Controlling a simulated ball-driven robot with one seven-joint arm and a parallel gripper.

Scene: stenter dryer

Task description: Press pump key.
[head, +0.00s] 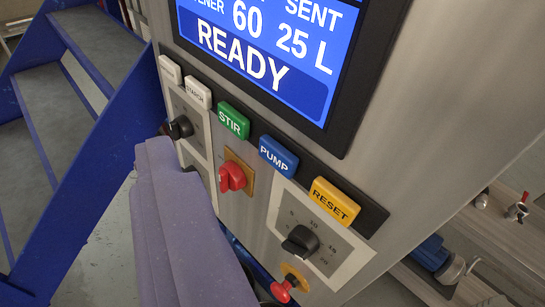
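The blue PUMP key (278,155) is on the dark key strip of the metal control panel, between the green STIR key (233,120) and the yellow RESET key (335,201). It is fully in view and nothing covers it. My gripper (172,165), purple-grey, comes up from the bottom edge, left of and below the PUMP key in the picture. Its fingers look shut together with nothing held. Its tip appears apart from the PUMP key. It hides part of the lower left of the panel.
A blue screen (255,50) reading READY is above the keys. Below are a black knob (300,242), a red switch (232,177) and a red button (285,288). Blue-framed steps (70,110) stand at left. Pipes and valves (435,255) are at lower right.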

